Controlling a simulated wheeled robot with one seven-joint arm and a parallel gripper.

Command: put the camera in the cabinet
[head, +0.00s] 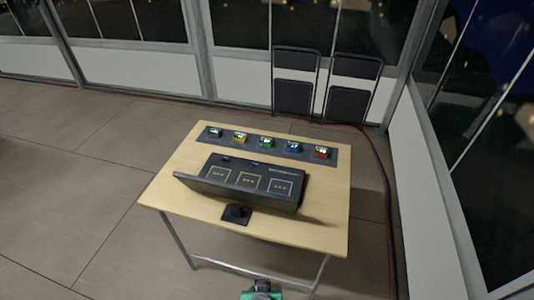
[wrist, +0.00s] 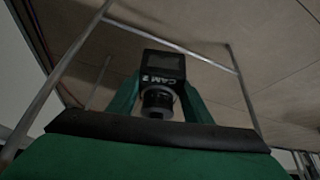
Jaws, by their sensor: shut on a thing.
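The camera (wrist: 163,66) is a small black box with a round lens and white "CAM" lettering, partly cut by a further mark. In the wrist view my gripper (wrist: 160,98) has its green fingers closed on both sides of it. In the head view my gripper (head: 262,291) shows at the bottom edge, in front of the table and below its top, with a dark part of the camera (head: 262,284) visible. I cannot make out a cabinet in either view.
A wooden table (head: 165,190) stands ahead on metal legs. It bears a dark strip (head: 222,142) with several small coloured devices, a dark panel (head: 235,171) with three outlined squares, and a screen-like slab (head: 235,195) on a stand. Two folded chairs (head: 295,98) lean behind. Open floor lies left.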

